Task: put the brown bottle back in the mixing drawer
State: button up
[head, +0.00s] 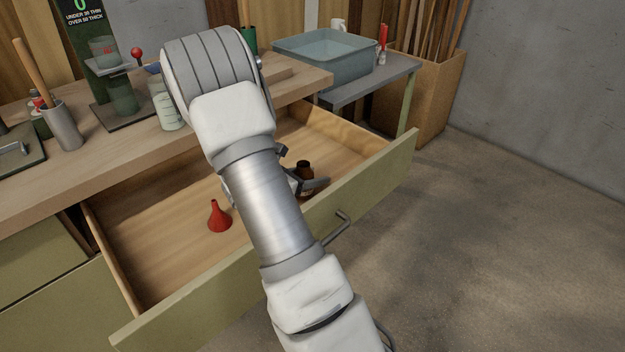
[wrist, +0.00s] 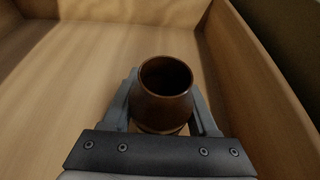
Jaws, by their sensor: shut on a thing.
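The brown bottle (wrist: 163,100) is between the two fingers of my gripper (wrist: 165,115) in the wrist view, with its dark open mouth facing the camera. My gripper is shut on it. In the head view the bottle (head: 304,170) shows at the right part of the open drawer (head: 160,229), near its front panel; my arm hides part of it and most of my gripper (head: 306,184). The bottle is inside the drawer's outline and looks upright. I cannot tell whether its base touches the drawer floor.
A red funnel (head: 219,216) stands in the drawer, left of my arm. The workbench (head: 112,156) above holds a grey cup (head: 62,126), a beaker (head: 165,105) and a green stand. A blue-grey tub (head: 325,58) sits on a side table. The drawer floor left of the funnel is clear.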

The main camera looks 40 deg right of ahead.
jog(key=shift+f, duration=0.1)
jog(key=shift+f, duration=0.15)
jog(key=o, duration=1.4)
jog(key=shift+r, duration=0.2)
jog(key=p+v, duration=0.3)
jog(key=v, duration=0.7)
jog(key=shift+a+r, duration=0.2)
jog(key=shift+a, duration=0.1)
jog(key=shift+s+a+r, duration=0.1)
jog(key=shift+a+r, duration=0.05)
jog(key=shift+a, duration=0.5)
jog(key=shift+r, duration=0.1)
